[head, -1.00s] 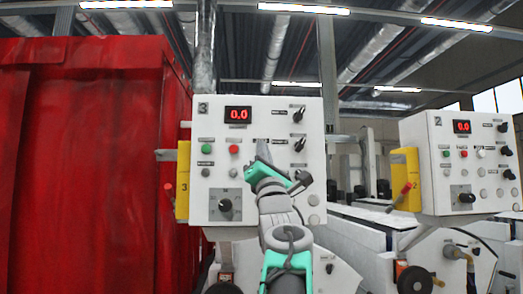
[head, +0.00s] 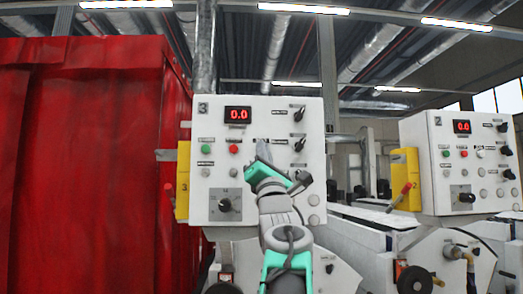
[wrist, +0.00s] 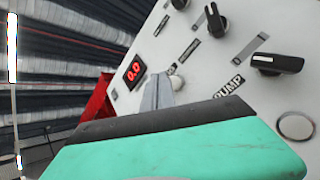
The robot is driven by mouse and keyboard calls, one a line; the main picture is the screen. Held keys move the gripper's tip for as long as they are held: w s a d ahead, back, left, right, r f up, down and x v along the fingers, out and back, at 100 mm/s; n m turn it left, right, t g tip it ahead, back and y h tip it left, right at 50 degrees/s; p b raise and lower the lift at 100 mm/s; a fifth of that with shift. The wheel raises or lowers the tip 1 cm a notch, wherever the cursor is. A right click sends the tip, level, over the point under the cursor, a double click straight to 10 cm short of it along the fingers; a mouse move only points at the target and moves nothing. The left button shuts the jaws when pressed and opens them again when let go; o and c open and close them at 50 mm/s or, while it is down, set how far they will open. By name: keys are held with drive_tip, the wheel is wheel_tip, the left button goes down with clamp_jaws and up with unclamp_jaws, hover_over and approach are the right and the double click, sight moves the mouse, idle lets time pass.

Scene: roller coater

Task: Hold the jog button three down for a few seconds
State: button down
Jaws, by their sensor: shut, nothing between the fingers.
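Control panel three (head: 270,110) is a white box with a "3" at its top left and a red 0.0 display (head: 238,115). My gripper (head: 262,150) is shut and empty, its grey fingertips right at the panel face, right of the red button (head: 234,149). In the wrist view, the fingertips (wrist: 157,88) overlap the side of a pale round button (wrist: 178,82), which appears to be the jog button. I cannot tell whether they touch it or press it in. In the head view my gripper hides that button.
Black rotary switches (head: 299,115) sit right of my gripper, and a black knob (head: 225,205) is below left. A similar panel two (head: 450,200) stands to the right. A red curtain (head: 85,150) fills the left. Yellow boxes with red levers hang beside both panels.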

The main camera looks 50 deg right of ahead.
drive_tip(key=shift+w+d, duration=0.1)
drive_tip(key=shift+w, duration=0.05)
drive_tip(key=shift+w+d, duration=0.2)
drive_tip(key=shift+d, duration=0.05)
drive_tip(key=shift+w+d, duration=0.3)
drive_tip(key=shift+d, duration=0.05)
idle(2.2)
drive_tip(key=shift+s+f, duration=0.1)
idle(3.0)
drive_tip(key=shift+s+a+b, duration=0.5)
drive_tip(key=shift+a+b, duration=0.15)
drive_tip(key=shift+b, duration=0.2)
